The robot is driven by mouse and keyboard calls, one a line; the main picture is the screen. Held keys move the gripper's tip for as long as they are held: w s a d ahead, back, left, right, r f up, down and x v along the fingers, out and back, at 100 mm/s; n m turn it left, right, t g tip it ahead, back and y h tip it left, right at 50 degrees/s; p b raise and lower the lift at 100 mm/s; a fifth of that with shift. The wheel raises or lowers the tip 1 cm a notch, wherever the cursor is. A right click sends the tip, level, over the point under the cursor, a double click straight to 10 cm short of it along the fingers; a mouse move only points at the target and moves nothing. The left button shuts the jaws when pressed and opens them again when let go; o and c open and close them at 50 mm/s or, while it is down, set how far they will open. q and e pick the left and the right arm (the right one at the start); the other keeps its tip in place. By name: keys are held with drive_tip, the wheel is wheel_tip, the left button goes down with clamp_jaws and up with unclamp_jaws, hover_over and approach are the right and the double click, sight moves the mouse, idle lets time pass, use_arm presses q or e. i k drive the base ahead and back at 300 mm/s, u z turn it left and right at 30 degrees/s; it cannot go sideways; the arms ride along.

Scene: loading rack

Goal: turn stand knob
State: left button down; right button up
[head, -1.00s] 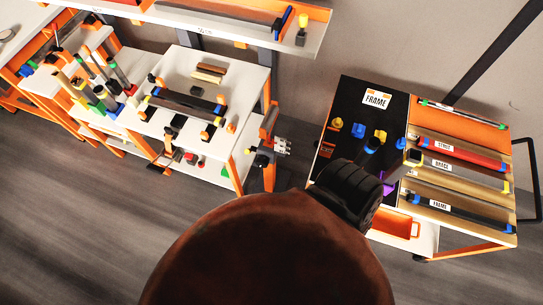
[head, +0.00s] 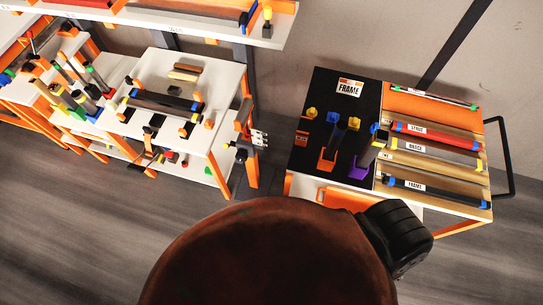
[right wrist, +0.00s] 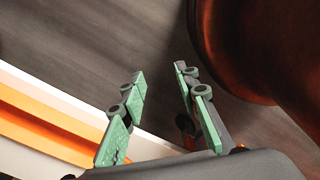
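A dark round knob-like part (head: 241,155) sits at the right end of the white stand (head: 222,128), beside a pale pronged fitting (head: 259,138). I cannot tell for certain whether it is the stand knob. My right gripper (right wrist: 160,76) is open and empty in the right wrist view, its two green-padded fingers apart above the floor. It is away from the knob. In the head view only a dark part of my right arm shows, low on the right. My left gripper is not in view.
A cart with a black board (head: 322,95) labelled FRAME and labelled bars stands right of the stand. A narrow floor gap separates them. A shelf (head: 285,38) hangs above the stand. Grey floor (head: 80,220) is clear in front.

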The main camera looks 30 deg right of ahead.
sight(241, 156)
drive_tip(key=z, duration=3.15)
drive_tip(key=k, duration=2.2)
drive_tip(key=u, duration=2.3)
drive_tip(key=i, duration=0.5)
drive_tip(key=z, duration=0.1)
